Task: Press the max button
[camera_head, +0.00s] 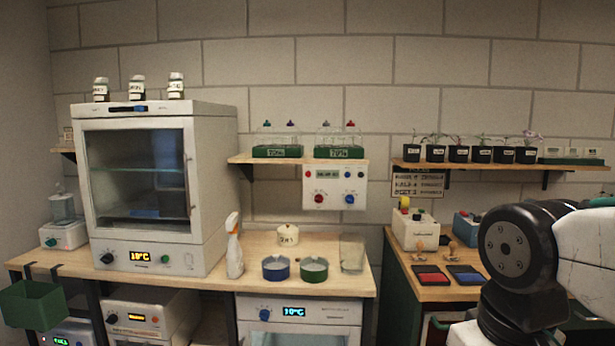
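No button with a readable "max" label shows, so I cannot tell which one it is. A white control panel (335,187) on the wall under the middle shelf has a small dark display, red and blue knobs and small buttons too small to read. My arm's dark joint and white link fill the right edge; my gripper is out of view.
The wooden bench (210,283) holds a white spray bottle (234,247), blue and green dishes, a lidded pot and a glass beaker (352,253). A right bench holds red and blue pads. Shelves with seedling pots (482,154) and domed trays hang above. A green bin (33,304) hangs at left.

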